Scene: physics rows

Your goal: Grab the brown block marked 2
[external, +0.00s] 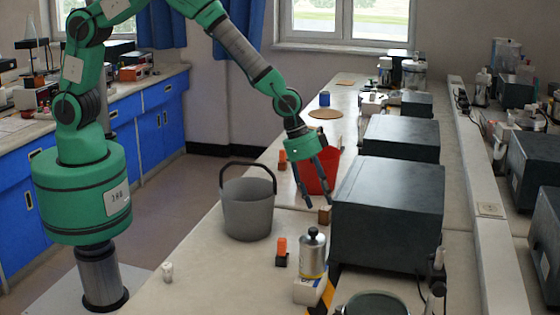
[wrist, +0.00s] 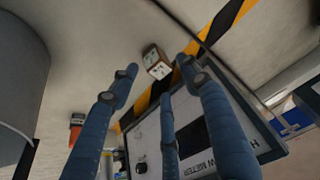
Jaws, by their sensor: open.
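The brown block (external: 324,215) stands on the white bench beside the big dark box, just below my gripper (external: 320,203). In the wrist view the block (wrist: 157,62) has a brown side and a pale face with dark marks too small to read. It lies just beyond my spread fingers (wrist: 155,75), at the edge of a black-and-yellow stripe. My gripper is open and empty, with the fingers apart from the block as far as the wrist view shows.
A grey bucket (external: 248,208) stands left of my gripper and a red bucket (external: 317,170) behind it. The large dark box (external: 388,215) is close on the right. A metal canister (external: 312,254) and an orange-topped item (external: 282,250) stand nearer the camera.

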